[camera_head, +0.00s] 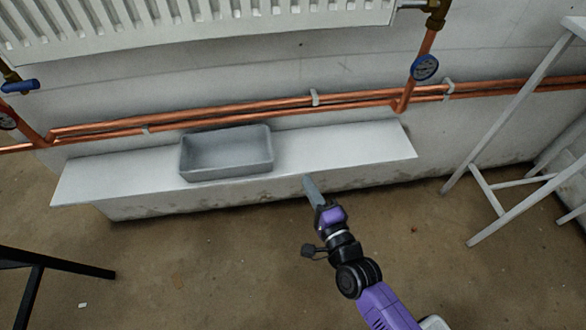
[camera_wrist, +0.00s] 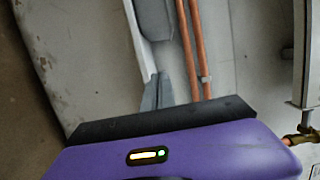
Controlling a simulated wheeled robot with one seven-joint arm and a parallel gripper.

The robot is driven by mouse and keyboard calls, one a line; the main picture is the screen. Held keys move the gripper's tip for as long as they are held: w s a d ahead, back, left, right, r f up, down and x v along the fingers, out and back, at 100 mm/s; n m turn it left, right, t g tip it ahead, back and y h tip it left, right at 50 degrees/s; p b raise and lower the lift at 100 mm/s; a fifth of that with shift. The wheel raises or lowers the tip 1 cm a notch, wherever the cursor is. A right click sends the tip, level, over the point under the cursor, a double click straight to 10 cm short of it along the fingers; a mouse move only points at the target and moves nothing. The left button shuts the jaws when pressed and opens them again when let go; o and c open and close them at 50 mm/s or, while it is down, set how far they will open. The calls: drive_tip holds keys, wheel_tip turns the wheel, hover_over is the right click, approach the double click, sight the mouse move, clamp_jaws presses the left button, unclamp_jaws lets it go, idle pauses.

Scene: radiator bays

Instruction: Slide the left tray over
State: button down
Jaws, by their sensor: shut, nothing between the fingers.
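A grey rectangular tray (camera_head: 227,153) sits on a white ledge (camera_head: 340,150) below the copper pipes, left of centre in the head view. It is the only tray I see. My gripper (camera_head: 309,183) is shut and empty at the front edge of the ledge, to the right of the tray and apart from it. In the wrist view my gripper's fingers (camera_wrist: 157,92) lie together beside the white ledge edge, and part of the grey tray (camera_wrist: 154,18) shows at the top.
A white radiator (camera_head: 200,22) hangs above. A white metal frame (camera_head: 505,140) stands at the right and a black leg (camera_head: 60,262) at the lower left. The ledge right of the tray is clear.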

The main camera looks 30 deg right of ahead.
sight(280, 166)
drive_tip(key=w+b, duration=0.1)
drive_tip(key=w, duration=0.2)
drive_tip(key=w+b, duration=0.1)
drive_tip(key=w, duration=0.4)
drive_tip(key=shift+w+d+f+b, duration=0.1)
drive_tip(key=shift+w+d+b, duration=0.2)
drive_tip(key=shift+w+b, duration=0.1)
drive_tip(key=shift+w+a+r+p, duration=0.4)
drive_tip(key=shift+w+a+p, duration=0.1)
drive_tip(key=shift+p, duration=0.4)
drive_tip(key=shift+w+a+f+p, duration=0.1)
drive_tip(key=shift+w+a+p, duration=0.1)
drive_tip(key=shift+a+p, duration=0.3)
drive_tip(key=shift+w+a+p, duration=0.15)
drive_tip(key=shift+a+p, duration=0.15)
drive_tip(key=shift+a, duration=0.25)
drive_tip(key=shift+a+f, duration=0.15)
drive_tip(key=shift+a, duration=0.2)
